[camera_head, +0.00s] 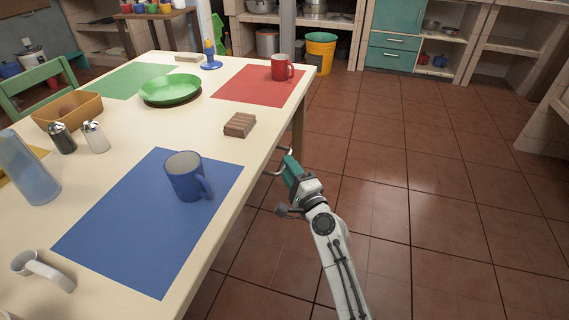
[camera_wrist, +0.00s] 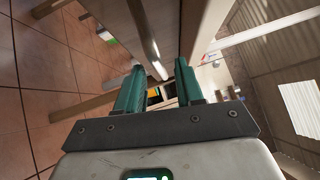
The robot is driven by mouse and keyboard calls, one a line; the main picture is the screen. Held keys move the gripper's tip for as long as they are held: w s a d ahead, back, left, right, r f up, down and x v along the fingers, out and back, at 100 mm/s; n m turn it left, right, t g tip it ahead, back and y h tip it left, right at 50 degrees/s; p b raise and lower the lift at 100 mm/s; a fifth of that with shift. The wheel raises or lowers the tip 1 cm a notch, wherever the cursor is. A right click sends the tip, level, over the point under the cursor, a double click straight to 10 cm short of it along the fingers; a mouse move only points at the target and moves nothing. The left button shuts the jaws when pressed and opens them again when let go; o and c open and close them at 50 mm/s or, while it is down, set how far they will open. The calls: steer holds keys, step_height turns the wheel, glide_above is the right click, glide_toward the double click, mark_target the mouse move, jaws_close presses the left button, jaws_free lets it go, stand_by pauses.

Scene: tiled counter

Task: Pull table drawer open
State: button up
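The cream table (camera_head: 215,135) stands on the left of the head view. A thin metal handle (camera_head: 284,149) sticks out from under its right edge. The drawer front is hidden under the tabletop in the head view. My gripper (camera_head: 288,160) is beside that edge, level with the handle. In the wrist view, the two teal fingers of my gripper (camera_wrist: 158,85) stand apart with a clear gap. A shiny bar of the handle (camera_wrist: 157,62) shows in line with this gap. I cannot tell whether the fingers touch it. The drawer looks closed or nearly so.
On the table are a blue mug (camera_head: 184,178) on a blue mat (camera_head: 120,235), a brown block (camera_head: 239,125), a green plate (camera_head: 170,89) and a red mug (camera_head: 280,68). A table leg (camera_head: 298,125) stands just beyond my gripper. The tiled floor (camera_head: 430,190) to the right is clear.

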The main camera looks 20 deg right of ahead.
steer(key=shift+w+a+r, duration=0.1)
steer(key=shift+w, duration=0.6)
steer(key=shift+w+a+r, duration=0.1)
steer(key=shift+w, duration=0.6)
steer(key=shift+c, duration=0.4)
jaws_close()
